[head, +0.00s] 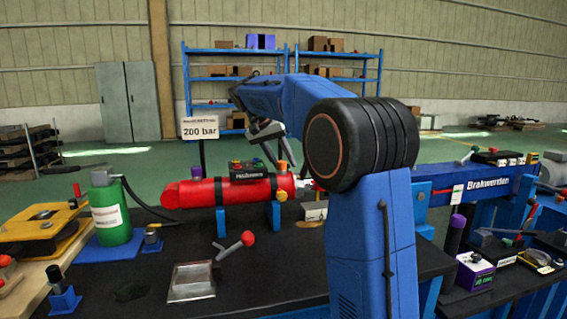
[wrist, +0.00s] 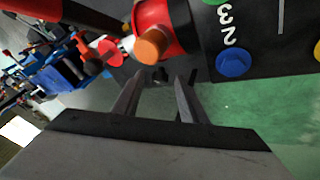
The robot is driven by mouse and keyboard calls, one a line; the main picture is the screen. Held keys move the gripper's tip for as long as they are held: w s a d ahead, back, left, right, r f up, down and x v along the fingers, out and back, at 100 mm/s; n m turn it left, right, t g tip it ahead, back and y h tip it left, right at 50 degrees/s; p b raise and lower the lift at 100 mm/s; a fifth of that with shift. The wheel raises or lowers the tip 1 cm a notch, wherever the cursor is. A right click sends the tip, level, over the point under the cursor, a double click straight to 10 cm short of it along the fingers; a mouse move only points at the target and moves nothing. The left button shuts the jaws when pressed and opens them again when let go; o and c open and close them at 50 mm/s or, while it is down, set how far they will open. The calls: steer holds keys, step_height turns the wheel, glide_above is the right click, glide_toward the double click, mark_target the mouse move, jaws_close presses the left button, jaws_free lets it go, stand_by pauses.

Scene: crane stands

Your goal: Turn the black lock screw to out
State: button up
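The red cylinder (head: 225,191) lies on blue supports on the dark bench, with a black control box (head: 249,174) on top. An orange knob (head: 281,166) sits at its right end; in the wrist view an orange cap (wrist: 152,45) shows on the red body. My gripper (head: 268,132) is above the cylinder's right part, partly hidden by my arm. In the wrist view my gripper (wrist: 159,78) is open. A small dark piece (wrist: 160,73) shows between or beyond the fingertips; I cannot tell whether it is the black lock screw or whether it touches them.
A sign reading 200 bar (head: 199,128) stands behind the cylinder. A green canister (head: 109,214) stands at left, a red-knobbed lever (head: 235,245) and a clear tray (head: 192,281) in front. A blue beam (head: 480,184) is at right. The control box's blue button (wrist: 232,62) is near the fingers.

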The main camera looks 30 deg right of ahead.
steer(key=shift+d+f, duration=0.15)
steer(key=shift+f, duration=0.05)
jaws_close()
